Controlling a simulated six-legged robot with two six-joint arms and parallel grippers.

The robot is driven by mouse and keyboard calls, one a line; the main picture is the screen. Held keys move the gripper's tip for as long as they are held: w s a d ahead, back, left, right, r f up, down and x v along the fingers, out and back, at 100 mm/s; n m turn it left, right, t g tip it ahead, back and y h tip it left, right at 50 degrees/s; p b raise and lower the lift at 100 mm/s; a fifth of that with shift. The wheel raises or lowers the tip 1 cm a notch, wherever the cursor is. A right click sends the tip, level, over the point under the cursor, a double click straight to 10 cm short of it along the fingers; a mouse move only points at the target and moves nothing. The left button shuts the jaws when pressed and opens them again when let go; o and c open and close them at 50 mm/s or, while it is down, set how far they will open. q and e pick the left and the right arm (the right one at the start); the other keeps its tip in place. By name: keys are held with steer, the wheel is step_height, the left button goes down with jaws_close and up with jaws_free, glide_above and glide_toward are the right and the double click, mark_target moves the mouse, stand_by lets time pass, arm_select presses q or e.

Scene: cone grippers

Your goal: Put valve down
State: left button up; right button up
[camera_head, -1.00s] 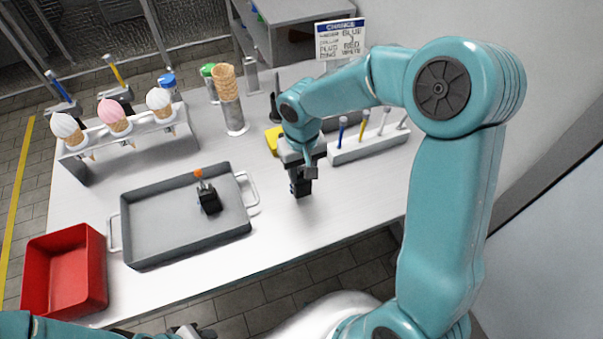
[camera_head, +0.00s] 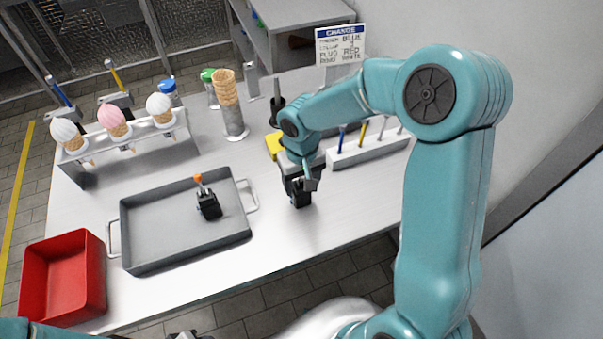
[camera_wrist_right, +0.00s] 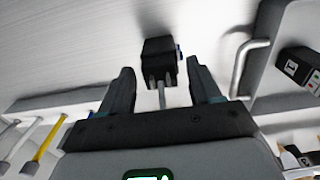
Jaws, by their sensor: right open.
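One valve, a black block (camera_head: 302,200) with a thin metal stem, stands on the white table just right of the tray, under my right gripper (camera_head: 300,180). In the right wrist view this valve (camera_wrist_right: 158,48) lies at the tips of my right gripper (camera_wrist_right: 160,72). The fingers are open, one to each side of the stem, with visible gaps. A second black valve (camera_head: 208,207) with an orange top stands in the grey tray (camera_head: 150,257). Only a bit of my left gripper (camera_head: 185,335) shows at the bottom edge, too little to judge.
A red bin (camera_head: 60,240) stands at the front left. An ice-cream cone rack (camera_head: 130,145) and a stacked-cone holder (camera_head: 236,120) stand behind the tray. A white pen holder (camera_head: 365,148) and yellow block (camera_head: 273,146) are behind my right gripper. Table in front is clear.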

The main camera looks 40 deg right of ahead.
steer(key=shift+w+r, duration=0.15)
steer(key=shift+r, duration=0.35)
step_height(320, 180, up, 11)
steer(key=shift+r, duration=0.15)
steer(key=shift+s, duration=0.2)
